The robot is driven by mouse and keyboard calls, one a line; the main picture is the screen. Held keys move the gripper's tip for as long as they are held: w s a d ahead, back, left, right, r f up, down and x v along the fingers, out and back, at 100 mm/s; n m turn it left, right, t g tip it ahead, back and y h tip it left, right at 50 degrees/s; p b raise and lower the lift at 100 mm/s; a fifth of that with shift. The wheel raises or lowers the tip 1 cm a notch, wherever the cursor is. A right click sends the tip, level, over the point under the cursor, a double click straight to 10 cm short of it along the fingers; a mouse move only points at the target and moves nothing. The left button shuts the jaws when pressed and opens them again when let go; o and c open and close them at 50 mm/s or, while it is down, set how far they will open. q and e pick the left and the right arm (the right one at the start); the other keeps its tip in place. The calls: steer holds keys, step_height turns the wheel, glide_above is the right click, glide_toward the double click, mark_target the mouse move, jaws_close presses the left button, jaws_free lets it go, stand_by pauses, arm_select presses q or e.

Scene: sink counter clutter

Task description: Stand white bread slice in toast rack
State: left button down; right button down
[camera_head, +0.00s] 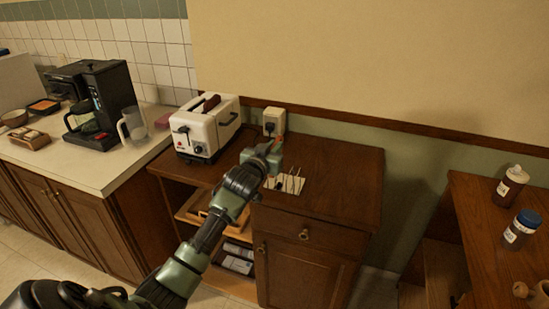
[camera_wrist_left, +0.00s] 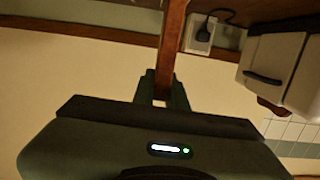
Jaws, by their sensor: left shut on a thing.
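My left gripper (camera_head: 272,152) is above the brown cabinet top, shut on a thin slab. In the left wrist view this slab (camera_wrist_left: 171,45) shows edge-on as a brown strip between the fingers (camera_wrist_left: 163,92), which fits the crust of the bread slice; its face is hidden. In the head view the gripper hides most of it. The toast rack (camera_head: 291,184), with a pale base and thin upright dividers, stands on the cabinet just below and right of the gripper. Its left part is hidden by my arm. My right gripper is not in view.
A white toaster (camera_head: 205,128) with a brown piece in its top stands left of the gripper. A wall socket with a plug (camera_head: 274,121) is behind. The cabinet top (camera_head: 345,185) is clear on the right. A coffee maker (camera_head: 100,100) stands on the left counter.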

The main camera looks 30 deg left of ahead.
arm_select(q)
step_height(320, 180, down, 4)
steer(key=shift+f, duration=0.1)
steer(key=shift+f, duration=0.15)
steer(key=c, duration=1.6)
jaws_free()
steer(key=shift+o, duration=0.8)
